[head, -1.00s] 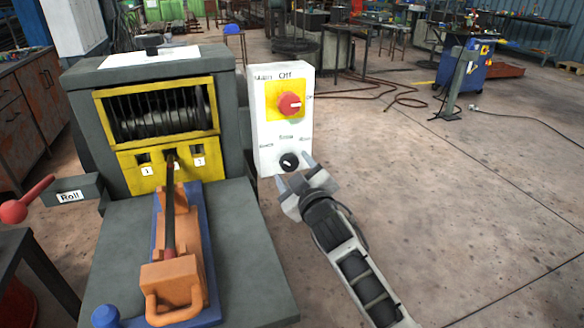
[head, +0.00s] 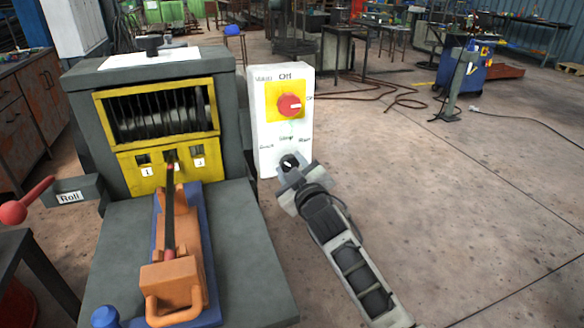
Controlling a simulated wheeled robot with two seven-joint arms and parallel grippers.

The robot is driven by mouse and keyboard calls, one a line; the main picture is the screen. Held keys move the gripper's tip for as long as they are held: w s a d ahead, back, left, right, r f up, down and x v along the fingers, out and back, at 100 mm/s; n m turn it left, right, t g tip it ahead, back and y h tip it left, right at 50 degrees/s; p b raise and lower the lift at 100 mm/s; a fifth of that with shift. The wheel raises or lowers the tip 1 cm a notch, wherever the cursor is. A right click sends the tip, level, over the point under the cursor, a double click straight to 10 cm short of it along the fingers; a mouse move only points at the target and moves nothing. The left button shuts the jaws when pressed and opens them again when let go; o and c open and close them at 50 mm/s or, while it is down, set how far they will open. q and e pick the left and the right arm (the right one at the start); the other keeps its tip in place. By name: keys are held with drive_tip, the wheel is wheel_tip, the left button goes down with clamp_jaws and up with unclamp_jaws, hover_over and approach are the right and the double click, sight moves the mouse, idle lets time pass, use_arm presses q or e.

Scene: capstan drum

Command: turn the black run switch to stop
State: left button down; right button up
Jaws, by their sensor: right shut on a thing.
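The black run switch (head: 288,161) is a small round knob low on the front of a white control box (head: 262,130). Small labels stand above it and to its left and right, too blurred to read surely. My right gripper (head: 291,168) reaches up from the lower right and is shut on the black switch, with its fingers on either side of the knob. The fingers partly hide the knob, and its exact pointing is hard to tell. My left gripper is not in view.
A red main switch (head: 289,105) on a yellow plate sits above on the same box. Left of the box stands a grey machine (head: 75,110) with a yellow-framed drum window. An orange slide (head: 172,275) and a red-knobbed lever (head: 14,212) are further left.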

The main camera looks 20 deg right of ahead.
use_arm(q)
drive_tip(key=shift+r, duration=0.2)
use_arm(e)
drive_tip(key=shift+m, duration=0.3)
drive_tip(key=shift+m+p, duration=0.35)
drive_tip(key=shift+m, duration=0.15)
drive_tip(key=m+p, duration=0.1)
drive_tip(key=m, duration=0.1)
drive_tip(key=shift+m, duration=0.3)
drive_tip(key=m+p, duration=0.2)
drive_tip(key=m, duration=0.2)
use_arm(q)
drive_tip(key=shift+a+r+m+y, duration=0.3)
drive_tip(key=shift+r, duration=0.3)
use_arm(e)
drive_tip(key=shift+m, duration=0.7)
drive_tip(key=shift+f, duration=0.1)
drive_tip(key=o, duration=1)
